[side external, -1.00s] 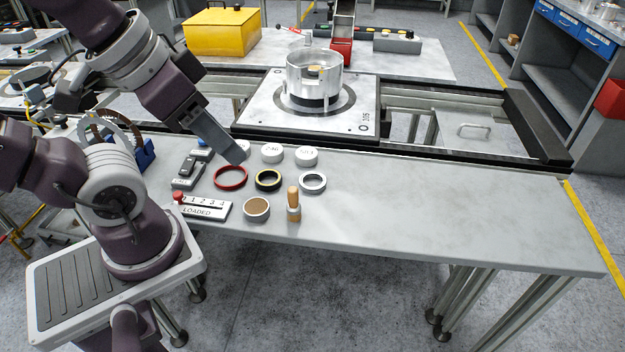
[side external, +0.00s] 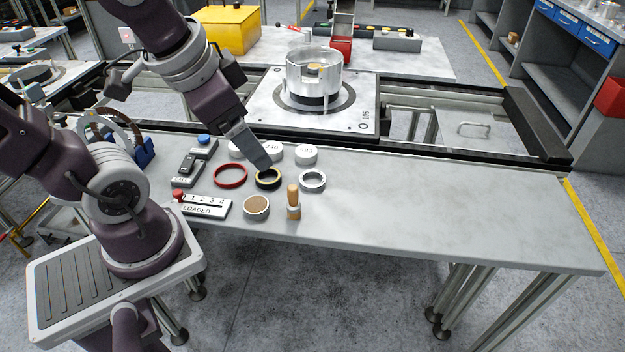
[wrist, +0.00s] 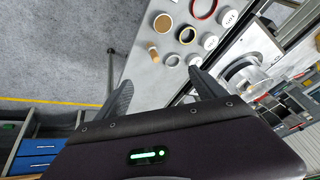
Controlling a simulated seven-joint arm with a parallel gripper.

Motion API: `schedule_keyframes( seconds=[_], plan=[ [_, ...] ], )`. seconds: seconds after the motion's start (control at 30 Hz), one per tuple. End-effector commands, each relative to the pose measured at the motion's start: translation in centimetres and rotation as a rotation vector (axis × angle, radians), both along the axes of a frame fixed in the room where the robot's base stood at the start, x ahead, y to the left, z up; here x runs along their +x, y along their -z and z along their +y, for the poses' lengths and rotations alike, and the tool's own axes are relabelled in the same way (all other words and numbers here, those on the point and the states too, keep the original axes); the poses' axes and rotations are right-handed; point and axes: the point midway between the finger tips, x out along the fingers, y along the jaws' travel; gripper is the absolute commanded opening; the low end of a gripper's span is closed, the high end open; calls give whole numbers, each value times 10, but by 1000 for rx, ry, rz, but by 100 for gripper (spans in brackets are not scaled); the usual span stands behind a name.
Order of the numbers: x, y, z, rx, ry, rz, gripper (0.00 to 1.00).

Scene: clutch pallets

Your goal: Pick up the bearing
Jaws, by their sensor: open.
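The silver ring (side external: 312,190), which looks most like a bearing, lies flat on the grey bench, right of a black-and-yellow ring (side external: 268,188) and a red ring (side external: 231,187). It also shows in the wrist view (wrist: 166,61). My gripper (side external: 267,168) is open and empty. In the side view its tip is in front of the back part of the black-and-yellow ring, left of the silver ring; its height above the bench is hard to judge. In the wrist view both fingers (wrist: 165,90) are apart, with the rings beyond them.
A wooden-handled tool (side external: 294,204) stands just in front of the silver ring, beside a round brown-topped cup (side external: 256,208). White numbered discs (side external: 306,155) sit behind the rings. A pallet (side external: 360,115) carries a metal housing (side external: 314,75) farther back. The bench's right side is clear.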

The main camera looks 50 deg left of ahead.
Motion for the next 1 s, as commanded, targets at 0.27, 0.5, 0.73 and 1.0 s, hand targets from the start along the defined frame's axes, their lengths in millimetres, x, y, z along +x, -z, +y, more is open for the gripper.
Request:
schedule_keyframes(
  seconds=[0.27,0.5,0.73,1.0],
  plan=[
    [98,115,27,5,417,176,80],
    [129,136,65,-145,342,68,80],
    [135,149,75,-166,291,58,80],
    [143,173,71,-166,293,62,80]
  ],
)
